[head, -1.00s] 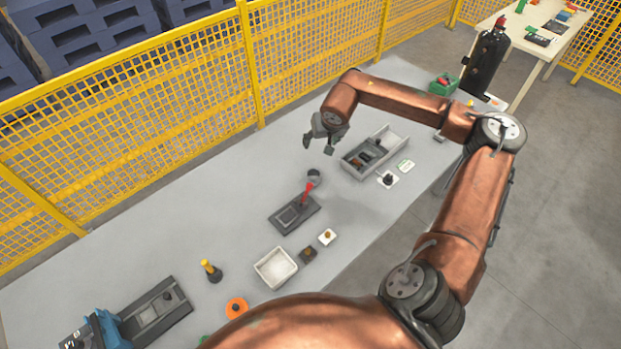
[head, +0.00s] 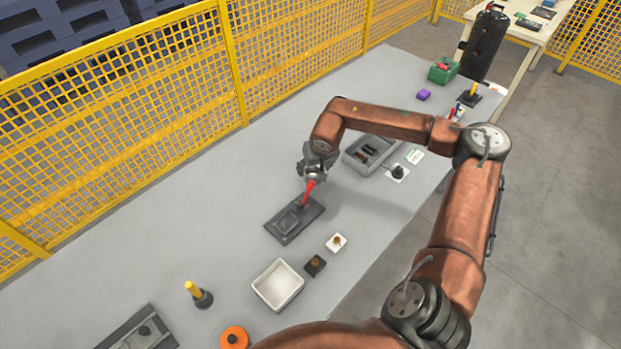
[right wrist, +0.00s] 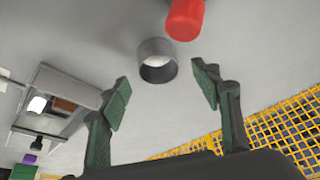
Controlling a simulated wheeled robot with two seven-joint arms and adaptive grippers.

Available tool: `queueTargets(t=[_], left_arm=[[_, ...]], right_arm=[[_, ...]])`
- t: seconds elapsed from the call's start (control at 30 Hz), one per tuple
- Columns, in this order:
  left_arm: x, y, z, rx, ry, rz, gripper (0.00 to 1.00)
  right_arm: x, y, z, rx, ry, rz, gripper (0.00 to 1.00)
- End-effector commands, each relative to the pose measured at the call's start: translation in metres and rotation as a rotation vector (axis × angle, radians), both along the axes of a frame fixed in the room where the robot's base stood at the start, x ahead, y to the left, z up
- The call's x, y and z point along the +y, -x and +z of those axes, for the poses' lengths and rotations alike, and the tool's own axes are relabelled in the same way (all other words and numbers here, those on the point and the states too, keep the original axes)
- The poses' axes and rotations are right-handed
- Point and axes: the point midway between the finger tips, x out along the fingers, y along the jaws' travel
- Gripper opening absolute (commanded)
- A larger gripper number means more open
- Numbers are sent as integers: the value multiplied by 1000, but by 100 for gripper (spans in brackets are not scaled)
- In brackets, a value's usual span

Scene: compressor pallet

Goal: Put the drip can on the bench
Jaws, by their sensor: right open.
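A small grey open cylinder, which looks like the drip can (right wrist: 157,68), stands on the grey bench (head: 215,222) in the right wrist view. Its inside is pale. My right gripper (right wrist: 162,86) is open, with its green-padded fingers spread to the left and right of the can's near side. The fingers do not touch the can. In the head view my right gripper (head: 313,172) is low over the bench and mostly hides the can. My left gripper is not in view.
A red handle (head: 308,190) rises from a dark plate (head: 283,226) close beside my right gripper. A grey divided tray (head: 358,158) lies to the right. Yellow mesh fence (head: 110,125) runs behind the bench.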

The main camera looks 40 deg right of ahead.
Motion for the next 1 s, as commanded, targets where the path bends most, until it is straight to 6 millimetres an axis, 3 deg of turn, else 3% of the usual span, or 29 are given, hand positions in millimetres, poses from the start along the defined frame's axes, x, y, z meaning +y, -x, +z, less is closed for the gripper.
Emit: queueTargets(t=[0.5,0.77,1.0], left_arm=[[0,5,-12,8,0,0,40],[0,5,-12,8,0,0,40],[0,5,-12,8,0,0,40]], right_arm=[[-13,-24,-54,2,-2,4,58],[-14,-26,-55,0,-1,4,58],[-14,-26,-55,1,-1,4,41]])
